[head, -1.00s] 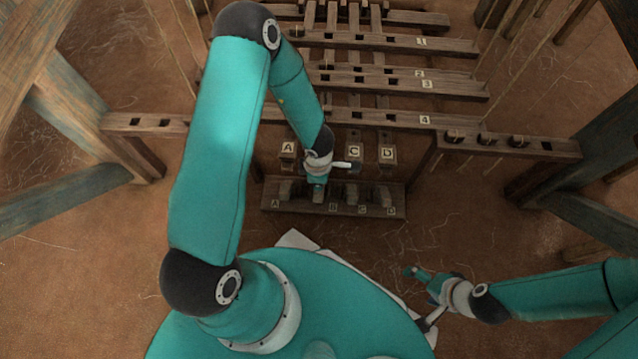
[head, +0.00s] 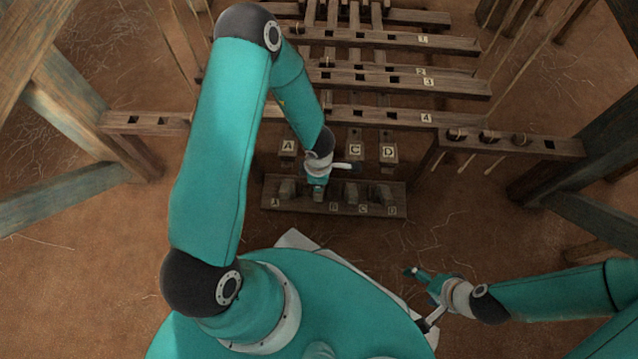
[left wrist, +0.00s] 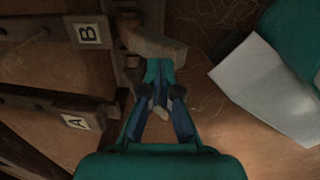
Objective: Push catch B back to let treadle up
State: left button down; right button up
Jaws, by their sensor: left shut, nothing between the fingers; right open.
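My left gripper (head: 318,189) is shut and empty, pointing down at the catch board (head: 311,207) between catch A (head: 286,190) and catch C (head: 361,194). It covers most of catch B in the head view. In the left wrist view, the wooden block of catch B (left wrist: 152,43) lies right at the tips of my left gripper (left wrist: 160,66); I cannot tell whether they touch. Treadle B (left wrist: 86,34), with its white B plate, is beside it. In the head view my arm hides treadle B's plate. My right gripper (head: 413,271) is open and empty, away from the board.
Treadles A (head: 288,147), C (head: 355,149) and D (head: 388,152) end just behind the board. Catch D (head: 385,196) is at its right end. Numbered wooden bars (head: 395,80) cross behind.

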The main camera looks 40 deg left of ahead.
pick_arm(q)
jog(key=shift+f+b, duration=0.5)
jog(key=shift+f, duration=0.3)
jog(key=shift+r, duration=0.1)
